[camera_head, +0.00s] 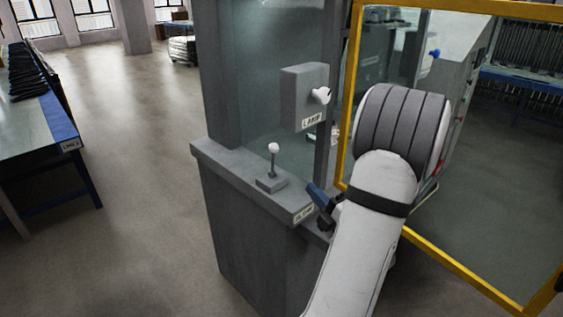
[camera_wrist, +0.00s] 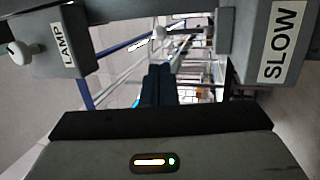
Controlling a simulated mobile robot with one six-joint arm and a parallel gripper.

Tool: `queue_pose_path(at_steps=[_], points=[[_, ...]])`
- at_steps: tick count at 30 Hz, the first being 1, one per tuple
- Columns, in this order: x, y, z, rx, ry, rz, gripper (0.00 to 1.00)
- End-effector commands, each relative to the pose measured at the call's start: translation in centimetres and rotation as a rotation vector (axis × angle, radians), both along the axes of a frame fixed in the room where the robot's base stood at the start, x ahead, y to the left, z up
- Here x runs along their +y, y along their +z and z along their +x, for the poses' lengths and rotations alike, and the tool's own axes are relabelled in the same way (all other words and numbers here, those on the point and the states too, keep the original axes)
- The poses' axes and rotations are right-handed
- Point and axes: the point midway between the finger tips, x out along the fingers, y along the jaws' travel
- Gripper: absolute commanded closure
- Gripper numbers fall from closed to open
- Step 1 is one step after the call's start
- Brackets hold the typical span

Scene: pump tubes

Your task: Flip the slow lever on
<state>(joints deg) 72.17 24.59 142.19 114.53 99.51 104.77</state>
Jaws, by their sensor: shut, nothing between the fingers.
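The slow lever (camera_head: 273,165) is a thin stick with a white ball knob, standing about upright on a small dark base on the grey ledge. The label on the ledge front below it is too small to read in the head view. In the wrist view the SLOW label (camera_wrist: 280,40) is at upper right, and the lever's white knob (camera_wrist: 158,31) shows at top centre beyond my fingers. My gripper (camera_head: 312,187) is just right of the lever base, apart from the lever. Its dark blue fingers are together and empty, and they also show in the wrist view (camera_wrist: 158,72).
A grey LAMP box (camera_head: 302,98) with a white knob is on the post above; it shows at upper left in the wrist view (camera_wrist: 68,38). A yellow-framed glass door (camera_head: 350,95) stands close behind my arm. Open floor lies left, with a table (camera_head: 35,130) beyond.

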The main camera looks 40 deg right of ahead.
Motion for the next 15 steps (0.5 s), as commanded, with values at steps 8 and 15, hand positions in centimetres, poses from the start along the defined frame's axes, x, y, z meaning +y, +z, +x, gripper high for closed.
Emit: queue_pose_path(at_steps=[8, 15], points=[[0.0, 0.6, 2.1, 0.001, 0.006, -0.005, 1.0], [-0.3, 1.9, 7.0, 0.0, 0.008, -0.005, 1.0]])
